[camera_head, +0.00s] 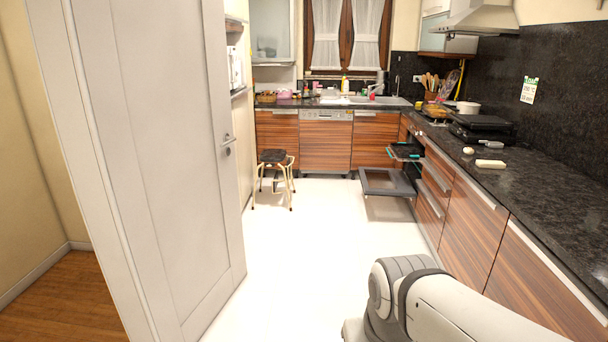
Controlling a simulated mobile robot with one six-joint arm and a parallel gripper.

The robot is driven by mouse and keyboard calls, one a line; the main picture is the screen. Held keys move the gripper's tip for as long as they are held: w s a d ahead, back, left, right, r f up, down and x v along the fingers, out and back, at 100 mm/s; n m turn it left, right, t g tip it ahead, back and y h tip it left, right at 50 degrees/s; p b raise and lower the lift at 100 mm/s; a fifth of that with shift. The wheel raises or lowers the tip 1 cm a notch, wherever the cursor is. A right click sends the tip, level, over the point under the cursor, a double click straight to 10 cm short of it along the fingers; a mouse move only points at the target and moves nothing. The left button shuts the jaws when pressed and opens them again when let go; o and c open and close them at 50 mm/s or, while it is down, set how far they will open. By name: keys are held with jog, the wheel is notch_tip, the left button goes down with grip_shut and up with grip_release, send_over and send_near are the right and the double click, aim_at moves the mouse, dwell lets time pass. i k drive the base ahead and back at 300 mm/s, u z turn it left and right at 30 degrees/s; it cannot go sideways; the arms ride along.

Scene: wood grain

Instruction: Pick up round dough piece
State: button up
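A small, pale, round piece (468,150), which looks like the round dough piece, lies on the dark stone counter (545,185) at the right. A longer, flat, pale piece (490,164) lies just in front of it on the same counter. The two are apart. My arm shows at the bottom right, well in front of both pieces and below the counter top in the picture. My gripper is outside the view, so its state does not show.
A white door (160,150) stands on the left. An oven door (387,182) hangs open from the right cabinets into the aisle. A stool (274,175) stands by the far cabinets. A black grill (482,131) sits behind the dough. The white floor (315,250) between is clear.

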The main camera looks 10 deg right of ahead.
aim_at(469, 151)
jog(key=z, duration=0.5)
jog(key=i, duration=1.6)
jog(key=z, duration=0.45)
jog(key=i, duration=0.45)
jog(key=z, duration=0.3)
jog(key=k, duration=0.7)
jog(key=z, duration=0.2)
jog(key=i, duration=0.75)
jog(key=u, duration=0.05)
jog(key=k, duration=0.6)
jog(key=u, duration=0.6)
jog(key=i, duration=1.35)
jog(key=u, duration=0.35)
